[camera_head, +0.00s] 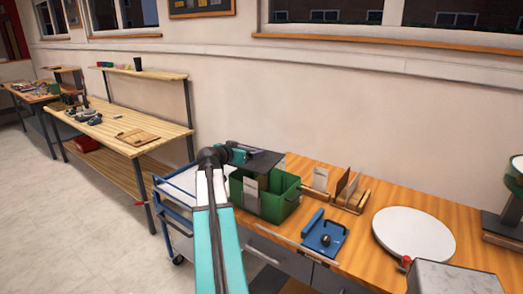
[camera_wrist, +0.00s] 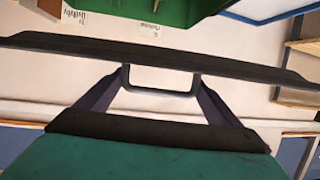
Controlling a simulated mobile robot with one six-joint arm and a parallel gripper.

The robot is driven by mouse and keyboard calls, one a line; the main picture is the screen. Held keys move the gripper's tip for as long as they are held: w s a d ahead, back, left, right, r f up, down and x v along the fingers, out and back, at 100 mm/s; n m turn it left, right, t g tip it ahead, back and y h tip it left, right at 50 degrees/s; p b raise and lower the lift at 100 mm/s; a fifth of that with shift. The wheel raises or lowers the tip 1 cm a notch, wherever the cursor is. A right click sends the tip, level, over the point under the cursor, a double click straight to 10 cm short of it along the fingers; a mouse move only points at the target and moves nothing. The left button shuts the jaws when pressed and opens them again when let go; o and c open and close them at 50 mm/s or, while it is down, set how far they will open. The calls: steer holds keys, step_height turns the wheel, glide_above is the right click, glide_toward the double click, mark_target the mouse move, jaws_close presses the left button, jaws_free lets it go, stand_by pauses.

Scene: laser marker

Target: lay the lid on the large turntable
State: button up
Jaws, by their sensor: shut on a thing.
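The lid (camera_head: 266,164) is a thin dark grey panel over the left part of a green crate (camera_head: 270,210) in the head view. My gripper (camera_head: 254,154) is shut on the lid at its upper side. In the wrist view the lid (camera_wrist: 60,44) shows nearly edge-on as a long dark strip, with a loop-like handle between my fingers (camera_wrist: 160,92). Whether the lid touches the crate, I cannot tell. The large turntable (camera_head: 414,235) is a round white disc on the wooden bench at right, well apart from the lid. Its top looks bare.
Between crate and turntable stand a blue fixture (camera_head: 325,236) with a black knob and a wooden rack (camera_head: 349,193) with upright plates. A grey box (camera_head: 450,277) is in front of the turntable. A blue cart (camera_head: 178,215) stands left of the crate.

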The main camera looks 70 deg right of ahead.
steer(key=w+a+f+n+t+y, duration=0.15)
steer(key=w+a+n+t, duration=0.4)
steer(key=w+a, duration=1.1)
steer(key=w+a+f+n+t+y, duration=0.15)
steer(key=w+a+n+t, duration=0.4)
steer(key=w+a, duration=1.1)
steer(key=w+a+r+n+t+y, duration=0.1)
steer(key=w+a+n+y, duration=0.1)
steer(key=a, duration=1.2)
steer(key=w+a+r+n+t+y, duration=0.1)
steer(key=w+a+y, duration=0.4)
steer(key=a, duration=0.9)
steer(key=w+a+r+n+t+y, duration=0.1)
steer(key=w+a+n+t+y, duration=0.2)
steer(key=a, duration=1.1)
steer(key=shift+w+a+n+y, duration=0.4)
steer(key=shift+n+y, duration=0.3)
steer(key=shift+n, duration=0.5)
